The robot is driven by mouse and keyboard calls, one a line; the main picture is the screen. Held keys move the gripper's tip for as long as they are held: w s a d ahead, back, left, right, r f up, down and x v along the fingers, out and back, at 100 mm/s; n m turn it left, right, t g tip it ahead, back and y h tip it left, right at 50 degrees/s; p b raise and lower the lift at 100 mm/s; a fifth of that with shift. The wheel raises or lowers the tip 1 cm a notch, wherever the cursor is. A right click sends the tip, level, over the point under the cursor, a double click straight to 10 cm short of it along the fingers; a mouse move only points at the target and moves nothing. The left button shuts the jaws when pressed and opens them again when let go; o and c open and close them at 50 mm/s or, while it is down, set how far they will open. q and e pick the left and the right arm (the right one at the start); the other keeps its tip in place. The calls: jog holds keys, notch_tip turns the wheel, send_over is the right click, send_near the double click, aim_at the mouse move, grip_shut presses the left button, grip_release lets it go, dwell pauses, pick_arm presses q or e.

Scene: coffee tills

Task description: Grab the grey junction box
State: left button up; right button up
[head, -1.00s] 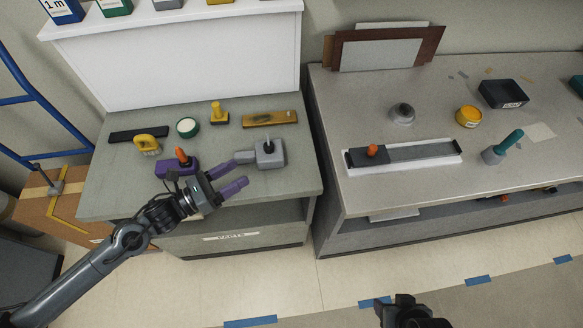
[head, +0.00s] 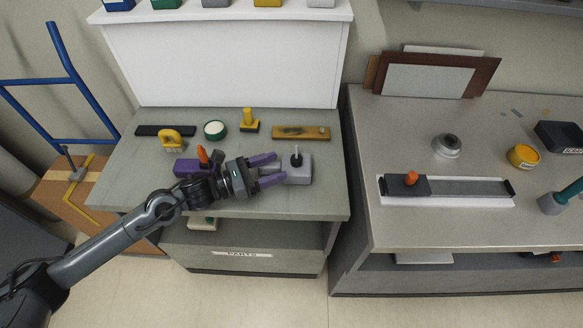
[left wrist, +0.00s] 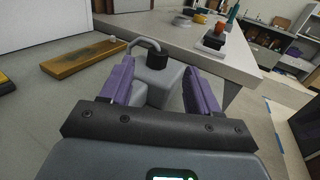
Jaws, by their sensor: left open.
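The grey junction box (head: 300,170) stands on the left counter near its right front edge, with a black fitting on top. It also shows in the left wrist view (left wrist: 168,78), between the two purple fingers, where a curved grey piece rises from beside its black fitting. My left gripper (head: 272,171) is open, its fingers pointing right at the box, one on its far side and one on its near side. I cannot tell whether either finger touches it. My right gripper is not in view.
A purple item with an orange knob (head: 200,158) sits by my left wrist. A yellow stamp-like item (head: 249,122), a wooden level-like bar (head: 301,133) and a green-rimmed roll (head: 215,130) stand behind. A gap separates this counter from the right counter (head: 440,226).

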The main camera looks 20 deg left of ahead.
aim_at(291, 160)
pick_arm(q)
jog(key=shift+x, duration=2.75)
jog(key=shift+a, duration=0.1)
jog(key=shift+r, duration=0.1)
grip_shut()
